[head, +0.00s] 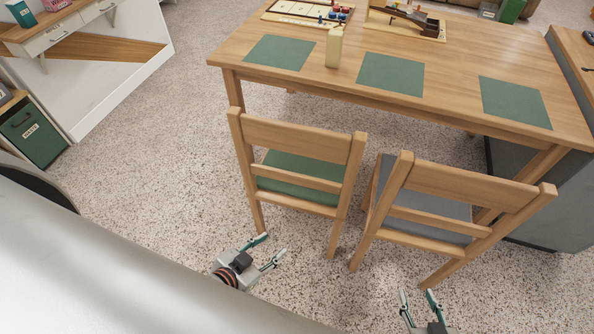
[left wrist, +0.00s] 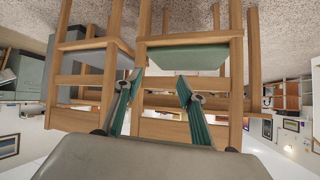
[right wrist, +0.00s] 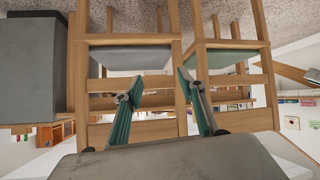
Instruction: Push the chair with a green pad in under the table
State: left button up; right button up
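The wooden chair with a green pad (head: 300,139) stands upright in front of the table (head: 300,86), its back towards me. Its green pad (head: 300,181) shows between the back rails; the seat's front part is hidden. In the left wrist view, which is upside down, the pad (left wrist: 188,57) shows behind the fingers. My left gripper (head: 274,248) is open and empty, low in front of this chair's back, apparently not touching. My right gripper (head: 417,296) is open and empty, in front of the neighbouring chair. The right wrist view shows its spread fingers (right wrist: 160,82).
A similar chair with a grey pad (head: 430,208) stands close on the right. Speckled floor on the left is clear.

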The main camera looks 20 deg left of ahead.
aim_at(310, 170)
jog(key=j+z, duration=0.1)
jog(key=j, duration=0.4)
jog(key=k+j+z, duration=0.1)
jog(key=j, duration=0.45)
jog(key=j+z, duration=0.1)
jog(key=j, duration=0.4)
jog(key=k+j+z, duration=0.1)
jog(key=j, duration=0.4)
jog(key=k+j+z, duration=0.1)
jog(key=j, duration=0.4)
jog(key=k+j+z, duration=0.1)
jog(key=j, duration=0.4)
jog(key=k, duration=0.05)
